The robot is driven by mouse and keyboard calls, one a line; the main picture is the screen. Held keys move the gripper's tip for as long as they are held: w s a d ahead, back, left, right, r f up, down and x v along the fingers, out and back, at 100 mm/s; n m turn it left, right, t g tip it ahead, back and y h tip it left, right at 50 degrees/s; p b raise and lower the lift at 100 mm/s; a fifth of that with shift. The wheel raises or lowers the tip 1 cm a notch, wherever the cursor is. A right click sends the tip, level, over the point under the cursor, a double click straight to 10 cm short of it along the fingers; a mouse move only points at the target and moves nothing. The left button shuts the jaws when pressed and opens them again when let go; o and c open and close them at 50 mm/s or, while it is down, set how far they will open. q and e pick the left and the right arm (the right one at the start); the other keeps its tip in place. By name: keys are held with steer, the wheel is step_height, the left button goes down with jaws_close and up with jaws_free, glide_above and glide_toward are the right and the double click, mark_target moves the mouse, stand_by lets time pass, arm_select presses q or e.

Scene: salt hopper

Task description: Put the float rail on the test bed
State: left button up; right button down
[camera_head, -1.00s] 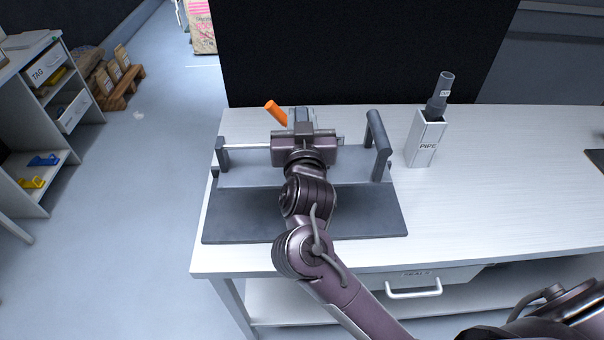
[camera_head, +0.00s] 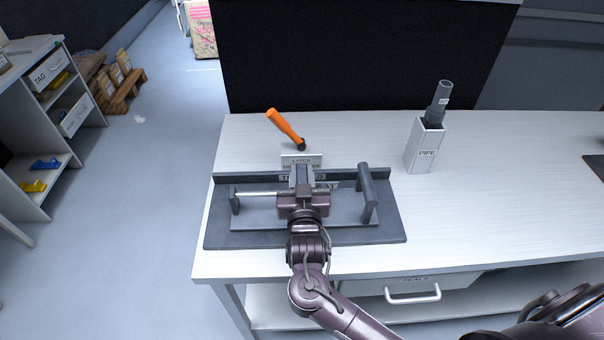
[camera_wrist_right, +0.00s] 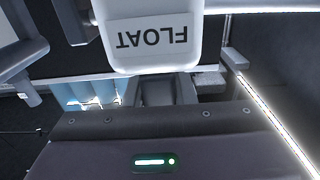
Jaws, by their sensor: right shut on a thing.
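The float rail is a grey plate (camera_head: 262,212) with a short post at its left end, a taller dark post (camera_head: 367,190) at its right and a silver rod between. The test bed is a dark grey slab (camera_head: 392,228) with a raised back ledge on the white table. My right gripper (camera_head: 303,190) is shut on the float rail near its middle, over the bed. The rail lies level on or just above the slab; I cannot tell if it touches. A white block labelled FLOAT (camera_wrist_right: 155,38) shows in the right wrist view. My left gripper is not in view.
An orange-handled lever (camera_head: 285,126) stands behind the bed by a white LATCH sign (camera_head: 301,160). A white PIPE holder (camera_head: 424,150) with a grey pipe (camera_head: 438,103) stands to the right. A black panel (camera_head: 365,55) rises behind.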

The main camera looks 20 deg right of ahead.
steer(key=c, duration=1.6)
jaws_free()
steer(key=shift+f, duration=0.1)
steer(key=o, duration=0.4)
steer(key=b+v, duration=0.2)
steer(key=v, duration=1)
steer(key=shift+r+b, duration=0.25)
steer(key=shift+b, duration=0.05)
